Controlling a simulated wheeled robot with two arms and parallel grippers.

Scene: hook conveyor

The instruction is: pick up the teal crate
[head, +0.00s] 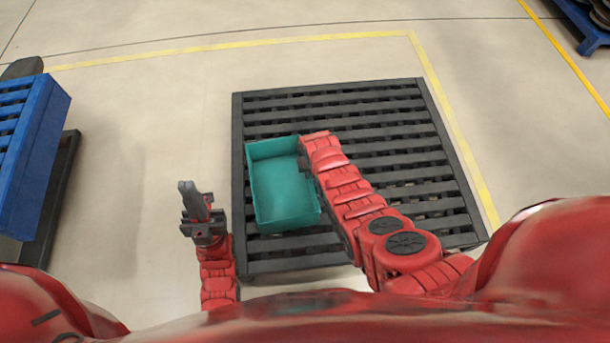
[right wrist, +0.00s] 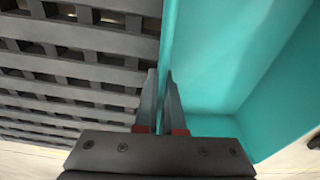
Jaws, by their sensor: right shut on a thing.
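The teal crate (head: 284,190) sits on the dark slatted pallet (head: 390,160), near its left side, and is open at the top and looks empty. In the right wrist view its teal wall (right wrist: 168,35) runs between the two fingers of my right gripper (right wrist: 162,78), which is shut on that wall. In the head view my right arm reaches over the pallet to the crate's right wall and its wrist hides the fingers. My left gripper (head: 197,196) is left of the crate, apart from it, with its fingertips apart and nothing between them.
A blue slatted pallet or rack (head: 35,150) stands at the far left on a dark support. Another blue pallet (head: 590,22) shows at the top right corner. Yellow floor lines (head: 230,45) run behind and right of the dark pallet. The floor left of it is clear.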

